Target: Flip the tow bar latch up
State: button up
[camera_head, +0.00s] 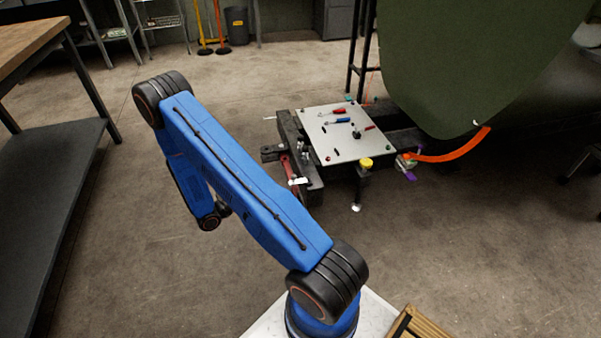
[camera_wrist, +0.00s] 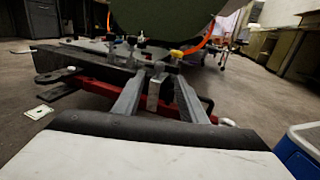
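The red tow bar (camera_head: 289,166) lies low at the left end of the dark frame under the grey work plate. In the wrist view the red bar (camera_wrist: 95,86) runs across behind my fingers. My gripper (camera_wrist: 158,77) is open, with its two grey fingers apart. A small upright grey piece (camera_wrist: 153,92), which looks like the latch, shows between the fingers; I cannot tell whether they touch it. In the head view my arm hides most of my gripper, and the latch is too small to make out.
The grey plate (camera_head: 341,134) holds several small tools. A yellow knob (camera_head: 366,163) and an orange strap (camera_head: 455,148) are at its right. A green fuselage skin (camera_head: 470,60) hangs above. A workbench (camera_head: 35,45) stands at the left. A blue box (camera_wrist: 298,150) is at the wrist view's right. Open floor lies between.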

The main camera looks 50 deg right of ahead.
jog(key=x, duration=1.7)
jog(key=shift+s, duration=0.1)
grip_shut()
